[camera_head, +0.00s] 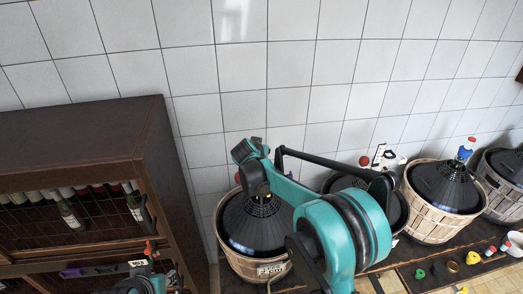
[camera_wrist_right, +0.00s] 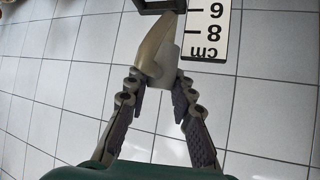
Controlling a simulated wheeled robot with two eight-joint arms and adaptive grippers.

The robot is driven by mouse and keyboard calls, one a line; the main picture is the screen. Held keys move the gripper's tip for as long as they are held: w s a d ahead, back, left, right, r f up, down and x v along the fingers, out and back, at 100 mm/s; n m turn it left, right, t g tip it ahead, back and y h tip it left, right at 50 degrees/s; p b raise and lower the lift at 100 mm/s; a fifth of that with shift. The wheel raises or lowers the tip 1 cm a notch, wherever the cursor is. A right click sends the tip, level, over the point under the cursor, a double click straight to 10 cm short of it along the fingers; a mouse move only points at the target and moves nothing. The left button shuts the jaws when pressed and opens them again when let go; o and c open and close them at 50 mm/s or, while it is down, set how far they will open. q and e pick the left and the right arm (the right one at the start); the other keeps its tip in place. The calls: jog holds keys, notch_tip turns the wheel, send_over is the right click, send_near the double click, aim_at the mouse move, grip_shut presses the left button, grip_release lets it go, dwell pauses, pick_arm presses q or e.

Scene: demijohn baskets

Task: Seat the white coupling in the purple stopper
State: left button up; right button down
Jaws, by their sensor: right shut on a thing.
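My right gripper (camera_wrist_right: 158,95) has its two fingers closed on a pale tapered piece (camera_wrist_right: 160,62), perhaps the white coupling, against the wall tiles. In the head view my right arm crosses the middle and hides most of that gripper. Its far end is near a white marked piece (camera_head: 388,157). My left gripper (camera_head: 150,262) is at the lower left, in front of the cabinet; its fingers are too small to read. A purple thing (camera_head: 72,272) lies low in the cabinet; I cannot tell whether it is the stopper.
A white scale marked in cm (camera_wrist_right: 208,32) stands beside the held piece. Dark demijohns in baskets stand along the wall, one behind my arm (camera_head: 250,222), one at the right (camera_head: 440,190). Small coloured parts, including a green one (camera_head: 420,273), lie lower right. A wooden cabinet (camera_head: 90,135) blocks the left.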

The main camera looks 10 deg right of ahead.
jog(key=shift+f+b, duration=0.5)
jog(key=shift+f, duration=0.25)
jog(key=shift+r, duration=0.35)
dwell(0.3)
dwell(1.7)
jog(key=shift+f+b, duration=0.35)
jog(key=shift+b, duration=0.1)
jog(key=shift+r, duration=0.55)
dwell(0.3)
jog(key=shift+r+p, duration=2)
jog(key=shift+r, duration=0.8)
jog(key=shift+f, duration=0.1)
